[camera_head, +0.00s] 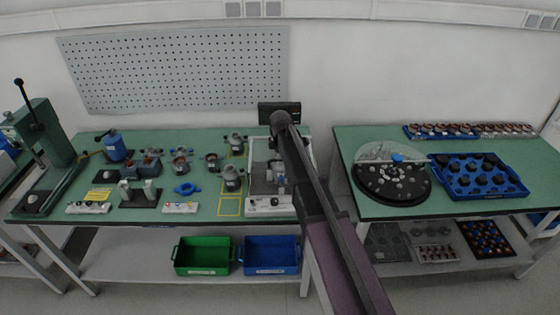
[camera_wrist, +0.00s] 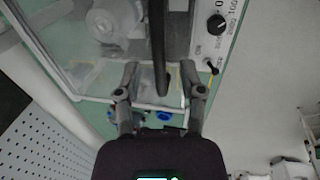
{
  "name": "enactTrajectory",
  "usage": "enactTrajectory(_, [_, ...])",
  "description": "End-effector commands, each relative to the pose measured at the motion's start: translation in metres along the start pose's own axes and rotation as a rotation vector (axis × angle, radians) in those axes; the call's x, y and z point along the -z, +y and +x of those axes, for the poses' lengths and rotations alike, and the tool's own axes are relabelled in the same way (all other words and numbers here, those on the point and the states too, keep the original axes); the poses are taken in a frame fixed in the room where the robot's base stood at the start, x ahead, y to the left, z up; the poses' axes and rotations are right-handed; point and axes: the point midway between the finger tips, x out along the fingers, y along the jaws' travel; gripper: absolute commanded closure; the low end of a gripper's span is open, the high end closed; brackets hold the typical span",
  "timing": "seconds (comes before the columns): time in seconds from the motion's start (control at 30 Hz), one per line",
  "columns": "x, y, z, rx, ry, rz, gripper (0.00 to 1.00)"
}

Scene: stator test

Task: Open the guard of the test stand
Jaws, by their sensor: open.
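The test stand shows in the head view at the right end of the left bench, partly hidden behind my arm. Its white control panel (camera_head: 268,203) faces the front. In the wrist view the clear guard (camera_wrist: 75,45) with its pale frame covers a grey round motor-like part (camera_wrist: 105,22). The guard looks shut. A dark bar (camera_wrist: 157,40), seemingly the guard's handle, runs down between the fingers of my gripper (camera_wrist: 160,88). My gripper is open, one finger on each side of the bar; I cannot tell whether either touches it.
A knob (camera_wrist: 216,24) and a small black switch (camera_wrist: 211,66) sit on the panel right of my gripper. A dark monitor (camera_head: 279,112) stands behind the stand. Several motor parts (camera_head: 231,178) and a press (camera_head: 42,135) occupy the bench to the left.

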Motion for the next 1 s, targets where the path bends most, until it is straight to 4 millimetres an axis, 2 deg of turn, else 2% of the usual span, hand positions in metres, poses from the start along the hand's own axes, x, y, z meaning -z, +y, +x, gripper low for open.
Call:
enactTrajectory(0.33, [-0.0001,0.0001,0.0011,0.0,0.0,0.0,0.49])
enactTrajectory(0.37, [-0.0001,0.0001,0.0011,0.0,0.0,0.0,0.52])
enactTrajectory(0.5, [-0.0001,0.0,0.0011,0.0,0.0,0.0,0.93])
enactTrajectory(0.53, [-0.0001,0.0,0.0011,0.0,0.0,0.0,1.0])
enactTrajectory(1.0, [0.0054,0.0017,-0.0026,0.015,0.002,-0.006,1.0])
